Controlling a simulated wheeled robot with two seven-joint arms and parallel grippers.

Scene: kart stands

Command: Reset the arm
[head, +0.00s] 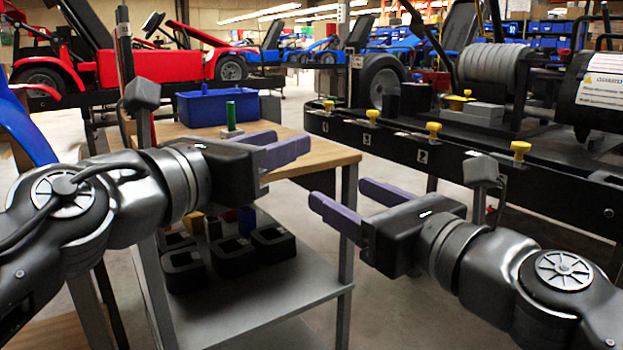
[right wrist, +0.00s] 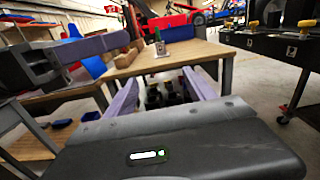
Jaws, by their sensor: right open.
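My left gripper (head: 285,144) reaches in from the left over the wooden-topped table. Its purple fingers stand a little apart, with nothing seen between them. It also shows at the upper left of the right wrist view (right wrist: 112,54). My right gripper (head: 337,192) is in front of the table's right edge, with its purple fingers wide apart and empty. In the right wrist view its fingers (right wrist: 160,92) frame the table's front and lower shelf.
The wooden-topped table (head: 335,153) holds a blue bin (head: 217,106) and a green upright piece (head: 231,115). Black holders (head: 233,256) stand on its grey lower shelf (head: 310,285). A black kart frame (head: 395,137) with yellow knobs is at right. A red kart (head: 105,68) stands behind.

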